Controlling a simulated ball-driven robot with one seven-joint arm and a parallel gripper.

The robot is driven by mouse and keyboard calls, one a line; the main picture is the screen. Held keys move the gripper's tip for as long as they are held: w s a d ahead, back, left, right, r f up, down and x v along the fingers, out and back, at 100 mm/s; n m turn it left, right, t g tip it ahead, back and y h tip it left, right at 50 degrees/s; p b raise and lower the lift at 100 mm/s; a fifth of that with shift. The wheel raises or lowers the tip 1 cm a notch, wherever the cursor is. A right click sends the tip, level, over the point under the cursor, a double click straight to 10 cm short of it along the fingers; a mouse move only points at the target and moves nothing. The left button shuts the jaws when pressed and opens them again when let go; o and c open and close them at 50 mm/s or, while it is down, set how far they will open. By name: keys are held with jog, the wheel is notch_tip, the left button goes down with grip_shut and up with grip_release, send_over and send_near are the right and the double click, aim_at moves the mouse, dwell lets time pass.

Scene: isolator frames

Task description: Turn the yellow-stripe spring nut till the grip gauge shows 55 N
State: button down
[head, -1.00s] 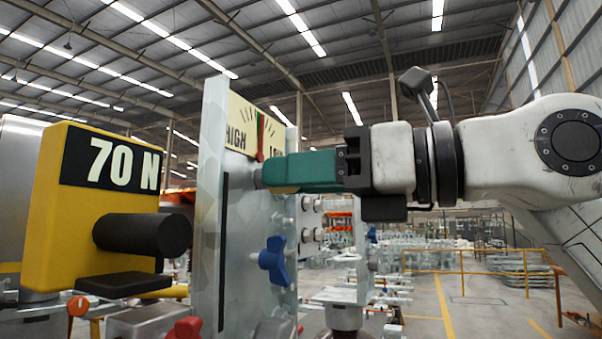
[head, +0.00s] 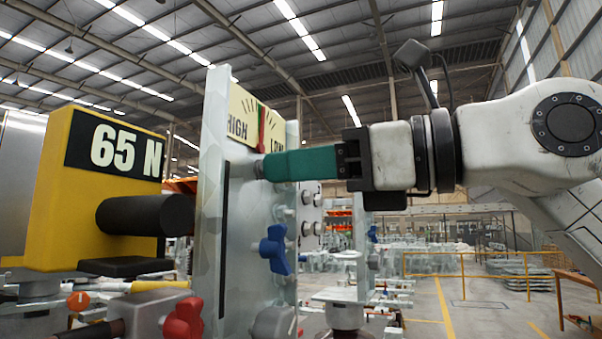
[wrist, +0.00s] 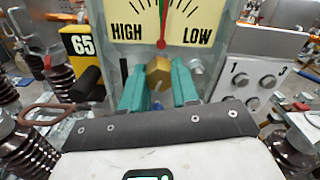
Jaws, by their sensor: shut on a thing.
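The grip gauge is a yellow box (head: 48,220) with a black panel reading 65 N; it stands at the left in the head view. In the wrist view its figure is partly cut off, showing 65 (wrist: 83,45). My gripper (head: 268,167) reaches in from the right with green fingers against the pale upright plate. In the wrist view the fingers (wrist: 158,84) are shut around a brass-coloured hex nut (wrist: 158,70) just below the dial. The head view hides the nut behind the fingers. I cannot make out a yellow stripe on it.
A cream HIGH/LOW dial (head: 243,118) with a red needle sits just above the fingers. A blue knob (head: 275,249) is on the plate below, and a red knob (head: 184,322) is lower left. In the wrist view a grey numbered block (wrist: 250,78) stands right, with brown ribbed insulators (wrist: 58,78) left.

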jog(key=n+b, duration=0.1)
jog(key=n, duration=0.4)
jog(key=shift+n, duration=0.3)
dwell(0.4)
jog(key=c, duration=0.8)
grip_release()
jog(key=shift+c, duration=0.2)
jog(key=shift+d, duration=0.1)
jog(key=b+v, duration=0.3)
jog(key=v, duration=0.7)
jog(key=shift+d, duration=0.3)
jog(key=shift+s, duration=0.15)
